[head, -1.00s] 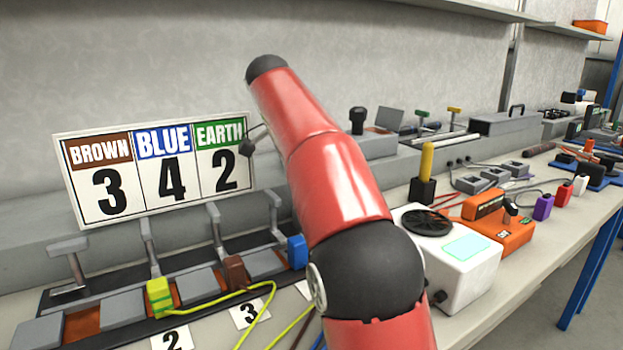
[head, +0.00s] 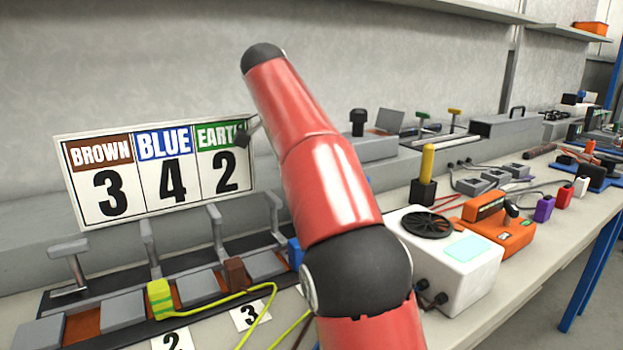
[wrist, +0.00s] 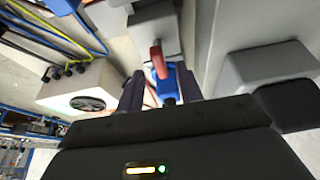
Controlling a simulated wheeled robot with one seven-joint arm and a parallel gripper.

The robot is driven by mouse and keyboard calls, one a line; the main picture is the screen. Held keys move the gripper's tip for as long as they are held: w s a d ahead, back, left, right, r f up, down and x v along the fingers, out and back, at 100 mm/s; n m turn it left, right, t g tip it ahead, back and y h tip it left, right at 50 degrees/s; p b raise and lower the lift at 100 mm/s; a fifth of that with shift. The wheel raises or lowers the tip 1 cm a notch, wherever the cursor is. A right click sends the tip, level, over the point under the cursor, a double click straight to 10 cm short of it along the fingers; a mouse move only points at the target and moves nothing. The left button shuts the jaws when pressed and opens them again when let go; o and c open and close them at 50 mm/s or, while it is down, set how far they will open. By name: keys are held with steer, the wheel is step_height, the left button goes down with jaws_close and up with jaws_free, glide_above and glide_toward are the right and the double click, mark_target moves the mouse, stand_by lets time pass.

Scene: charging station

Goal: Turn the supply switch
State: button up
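In the wrist view a red lever (wrist: 157,60) and a blue part (wrist: 165,84) with a dark end stand in front of a grey box (wrist: 154,30). They look like the supply switch, but I cannot be sure. My gripper (wrist: 161,92) has its two dark fingers apart, with the blue part between them, nearer the right finger. A gap shows on the left side; contact on the right is unclear. In the head view my red arm hides the gripper and this spot.
A sign (head: 155,172) reads Brown 3, Blue 4, Earth 2. Below it are levers and a yellow-green plug (head: 159,299). A white box (head: 450,265) with a black fan stands right of my arm, beside an orange device (head: 497,228). A large grey block (wrist: 275,75) lies close on the wrist view's right.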

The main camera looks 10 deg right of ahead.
steer(key=s+a, duration=0.3)
steer(key=a, duration=0.8)
steer(key=shift+s+a+r, duration=0.4)
